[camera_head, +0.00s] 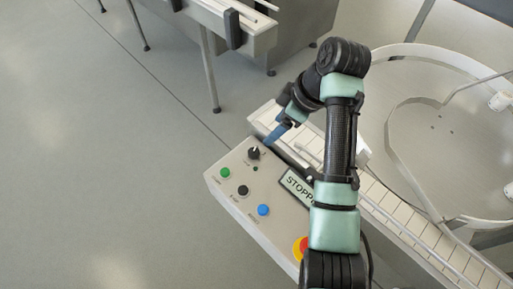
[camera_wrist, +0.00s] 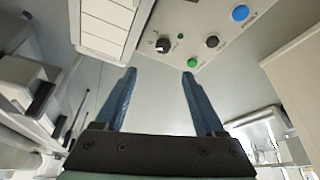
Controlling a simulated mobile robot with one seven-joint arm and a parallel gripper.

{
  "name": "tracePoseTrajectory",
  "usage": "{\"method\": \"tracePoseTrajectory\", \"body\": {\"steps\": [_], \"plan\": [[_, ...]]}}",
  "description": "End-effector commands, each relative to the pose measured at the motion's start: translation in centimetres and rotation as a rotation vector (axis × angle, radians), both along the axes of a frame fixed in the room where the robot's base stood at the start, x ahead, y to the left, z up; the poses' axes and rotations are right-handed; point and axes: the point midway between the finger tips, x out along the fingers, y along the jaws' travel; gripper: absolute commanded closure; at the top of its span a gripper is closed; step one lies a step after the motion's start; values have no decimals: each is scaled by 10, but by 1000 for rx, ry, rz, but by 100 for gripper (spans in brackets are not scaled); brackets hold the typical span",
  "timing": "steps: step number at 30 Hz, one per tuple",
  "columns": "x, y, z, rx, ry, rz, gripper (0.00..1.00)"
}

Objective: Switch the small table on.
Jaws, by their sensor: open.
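A grey control panel (camera_head: 222,192) carries a black rotary knob (camera_head: 254,153), a green button (camera_head: 224,173), a black button (camera_head: 243,190) and a blue button (camera_head: 263,210). Its display (camera_head: 297,187) reads "STOPP", the rest hidden by my arm. My gripper (camera_head: 271,140) is open and empty, its blue fingers close to the knob. In the wrist view, the knob (camera_wrist: 163,45) shows a white mark and lies beyond the gap between the fingertips (camera_wrist: 159,74). The green button (camera_wrist: 192,62) appears by the right fingertip. I cannot tell which control belongs to the small table.
A red and yellow emergency stop (camera_head: 302,246) is partly behind my arm. A slatted conveyor (camera_head: 400,217) runs along the panel's right side. A large round table (camera_head: 455,140) with curved rails stands at the right. Another machine (camera_head: 238,18) is at the top. The left floor is free.

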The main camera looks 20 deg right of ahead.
Motion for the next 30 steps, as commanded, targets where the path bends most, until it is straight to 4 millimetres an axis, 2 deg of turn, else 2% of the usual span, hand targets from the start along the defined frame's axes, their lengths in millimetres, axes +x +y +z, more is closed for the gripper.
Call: {"method": "tracePoseTrajectory", "body": {"steps": [3,7,19,24,30], "plan": [[-3,2,-11,12,20,16,29],[2,7,-28,11,20,13,29],[25,28,-102,8,19,12,29],[31,32,-117,8,16,12,29],[32,33,-122,6,14,10,29]]}}
